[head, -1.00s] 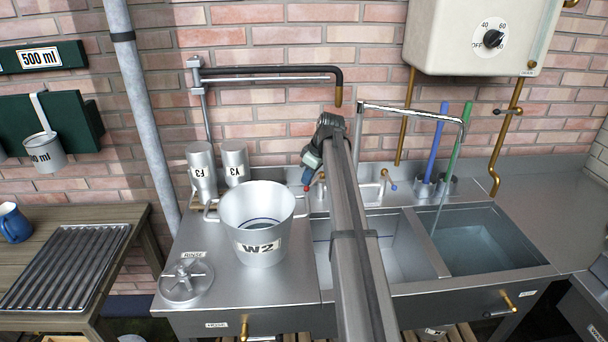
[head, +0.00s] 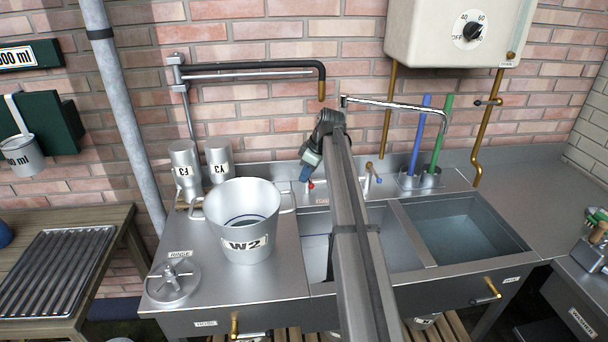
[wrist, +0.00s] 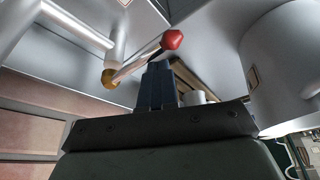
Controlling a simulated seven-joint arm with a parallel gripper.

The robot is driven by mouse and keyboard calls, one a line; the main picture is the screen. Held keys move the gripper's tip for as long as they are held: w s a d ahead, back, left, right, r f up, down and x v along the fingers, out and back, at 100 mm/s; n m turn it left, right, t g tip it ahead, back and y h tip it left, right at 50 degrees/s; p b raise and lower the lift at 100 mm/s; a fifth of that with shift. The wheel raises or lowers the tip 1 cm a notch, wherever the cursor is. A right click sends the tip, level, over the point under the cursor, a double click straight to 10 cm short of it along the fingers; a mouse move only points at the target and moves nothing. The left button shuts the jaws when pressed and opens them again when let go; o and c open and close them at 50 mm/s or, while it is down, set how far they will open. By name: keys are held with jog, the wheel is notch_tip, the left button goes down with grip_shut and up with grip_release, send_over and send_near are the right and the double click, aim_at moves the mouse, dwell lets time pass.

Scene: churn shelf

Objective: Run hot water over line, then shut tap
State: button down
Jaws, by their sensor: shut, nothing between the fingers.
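My gripper (head: 307,174) is shut and empty at the back of the sink. Its dark blue fingers (wrist: 157,85) are close to the red-knobbed tap lever (head: 311,184); I cannot tell whether they touch. In the wrist view the red knob (wrist: 172,40) and brass pivot (wrist: 108,78) are in clear sight. A blue-knobbed lever (head: 378,180) stands to the right. The chrome spout (head: 400,105) reaches over the right basin (head: 470,240), and no stream shows below it. A dark pipe with a brass end (head: 250,68) runs along the wall; I cannot tell whether this is the line.
A blue brush (head: 418,135) and a green brush (head: 440,138) stand in holders at the back. A heater (head: 440,35) hangs above.

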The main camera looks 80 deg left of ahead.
jog(key=shift+w, duration=0.35)
jog(key=shift+d, duration=0.1)
jog(key=s, duration=0.5)
jog(key=a+v, duration=0.1)
jog(key=v, duration=0.9)
jog(key=shift+w+a+r, duration=0.4)
jog(key=shift+w+a, duration=0.05)
jog(key=shift+w, duration=0.05)
